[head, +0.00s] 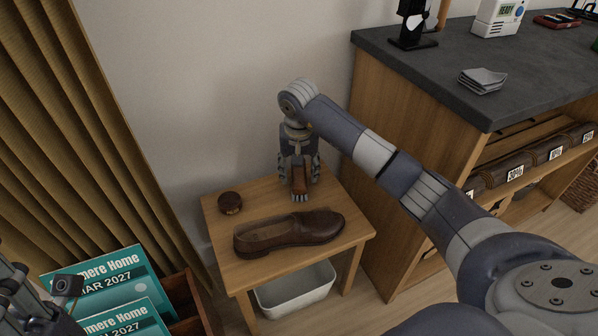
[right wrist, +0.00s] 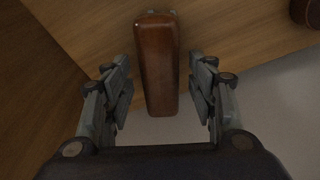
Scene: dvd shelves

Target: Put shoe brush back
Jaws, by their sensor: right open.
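The shoe brush, with a glossy brown wooden back, stands between the fingers of my right gripper (head: 299,178) at the back of a small wooden table (head: 220,240). In the right wrist view, the brush (right wrist: 157,65) shows end-on between the two fingers of the right gripper (right wrist: 164,95), with a gap on each side. The right gripper is open. A brown leather shoe (head: 290,232) lies on the table in front of the brush. My left gripper (head: 28,300) is partly in view at the lower left corner; its fingers are not clear.
A round brown tin (head: 230,203) sits on the table left of the brush. A white bin (head: 295,290) stands under the table. A dark-topped counter (head: 440,75) rises at the right. Teal calendars (head: 105,285) and a yellow curtain (head: 80,110) are at the left.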

